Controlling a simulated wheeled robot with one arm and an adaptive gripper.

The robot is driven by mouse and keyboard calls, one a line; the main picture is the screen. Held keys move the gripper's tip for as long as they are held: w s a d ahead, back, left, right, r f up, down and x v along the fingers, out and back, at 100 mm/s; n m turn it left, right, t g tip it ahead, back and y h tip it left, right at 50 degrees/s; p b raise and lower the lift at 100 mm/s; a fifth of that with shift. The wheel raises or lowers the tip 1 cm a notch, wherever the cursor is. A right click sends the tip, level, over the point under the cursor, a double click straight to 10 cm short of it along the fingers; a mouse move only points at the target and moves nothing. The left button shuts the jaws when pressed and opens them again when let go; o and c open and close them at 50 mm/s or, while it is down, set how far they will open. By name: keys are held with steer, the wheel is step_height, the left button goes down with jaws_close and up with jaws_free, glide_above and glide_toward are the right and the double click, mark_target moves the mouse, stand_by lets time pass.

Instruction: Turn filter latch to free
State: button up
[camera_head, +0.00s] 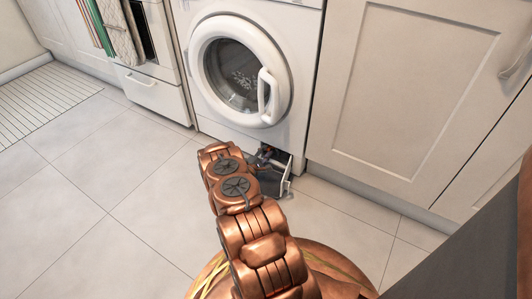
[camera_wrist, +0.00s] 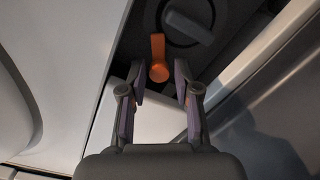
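An orange latch (camera_wrist: 158,58) shows in the wrist view, hanging down beside a round dark filter cap with a grey grip bar (camera_wrist: 188,26). The latch's rounded lower end lies in line with the gap between my fingertips. I cannot tell how far ahead of them it is. My gripper (camera_wrist: 159,78) is open, its two fingers apart, with no grasp on the latch visible. In the head view, my gripper (camera_head: 264,158) is at the small opening low on the washer (camera_head: 212,112), partly hidden by my arm. The latch is too small to tell there.
A white flap (camera_head: 286,182) stands open at the washer's lower right corner. The round washer door (camera_head: 205,75) is shut above. A cream cupboard (camera_head: 400,90) stands close on the right. Tiled floor (camera_head: 120,185) is clear on the left.

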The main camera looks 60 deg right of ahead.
jaws_close()
steer(key=shift+r+p, duration=0.1)
steer(key=shift+p, duration=0.4)
steer(key=shift+r+n+p, duration=0.15)
steer(key=shift+n+p, duration=0.6)
steer(key=shift+n, duration=0.05)
steer(key=shift+n+p, duration=0.75)
steer(key=shift+n, duration=0.05)
steer(key=n, duration=0.2)
steer(key=shift+w+n+p, duration=0.1)
steer(key=shift+n+p, duration=0.2)
steer(key=shift+p, duration=0.05)
steer(key=n, duration=0.3)
steer(key=shift+f, duration=0.25)
steer(key=shift+n+b, duration=0.3)
steer(key=shift+n, duration=1.1)
